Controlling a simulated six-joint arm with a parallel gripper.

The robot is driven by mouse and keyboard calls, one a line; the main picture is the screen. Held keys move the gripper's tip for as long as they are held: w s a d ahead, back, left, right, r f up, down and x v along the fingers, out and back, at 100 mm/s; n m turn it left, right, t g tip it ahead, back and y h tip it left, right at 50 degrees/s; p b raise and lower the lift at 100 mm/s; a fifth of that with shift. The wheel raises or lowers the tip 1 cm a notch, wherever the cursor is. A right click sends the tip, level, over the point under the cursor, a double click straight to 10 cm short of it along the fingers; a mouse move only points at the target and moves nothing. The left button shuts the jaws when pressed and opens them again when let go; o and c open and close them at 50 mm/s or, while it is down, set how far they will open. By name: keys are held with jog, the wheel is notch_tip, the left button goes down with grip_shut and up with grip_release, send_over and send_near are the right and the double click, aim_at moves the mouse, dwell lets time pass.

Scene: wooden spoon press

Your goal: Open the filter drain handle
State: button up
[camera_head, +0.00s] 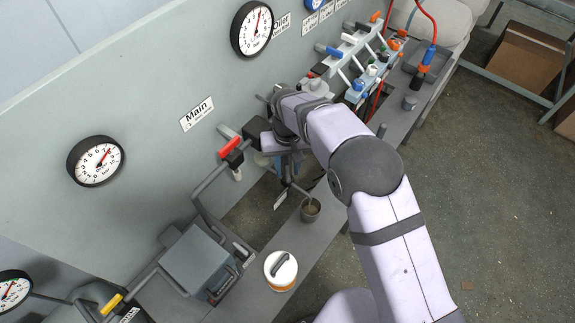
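My arm reaches in from the lower right to the grey panel. My gripper (268,138) is at the panel, to the right of a red handle (230,147) below the "Main" label (197,114). The arm's wrist covers part of this area, and the fingers cannot be made out clearly. I cannot tell whether they are open or shut, or touching anything. Below the gripper, a thin dark pipe (300,190) runs down towards a small cup (311,209). A small label (280,199) beside it is too small to read. I cannot tell which part is the filter drain handle.
A white round container (281,270) stands on the grey ledge (260,300). A grey box-like unit (197,262) is at lower left. Valves with blue and orange handles (362,80) crowd the upper right. Dial gauges (95,161) are on the panel.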

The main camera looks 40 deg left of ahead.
jog(key=shift+f, duration=0.25)
grip_shut()
jog(key=n+b, duration=0.1)
jog(key=n, duration=0.3)
jog(key=shift+b, duration=0.4)
jog(key=shift+n+b, duration=0.45)
jog(key=shift+n, duration=2.05)
jog(key=shift+r, duration=0.1)
jog(key=shift+a, duration=0.1)
